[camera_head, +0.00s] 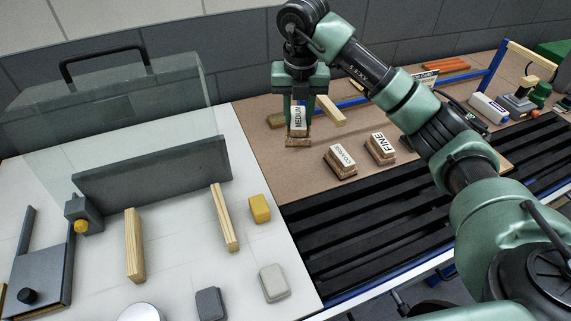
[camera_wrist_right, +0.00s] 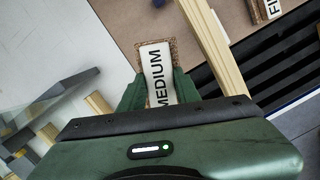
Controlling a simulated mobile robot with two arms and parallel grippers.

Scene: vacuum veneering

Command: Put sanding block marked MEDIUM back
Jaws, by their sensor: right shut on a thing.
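The sanding block marked MEDIUM (camera_head: 298,119) has a white label and a brown, cork-like body. My right gripper (camera_head: 299,108) is shut on it, reaching down over the left end of the brown board. The label also shows between the fingers of the right gripper (camera_wrist_right: 157,92) in the right wrist view, where the block (camera_wrist_right: 155,62) projects past the fingertips. I cannot tell whether the block touches the board. The COARSE block (camera_head: 341,161) and the FINE block (camera_head: 380,148) lie to its right on the board. My left gripper is out of view.
The brown board (camera_head: 262,152) has bare room around the blocks. A wooden strip (camera_head: 330,111) lies close behind the held block. Black slats (camera_head: 360,212) run in front. Left is a white table (camera_head: 180,272) with a clear panel (camera_head: 150,110) and wooden strips.

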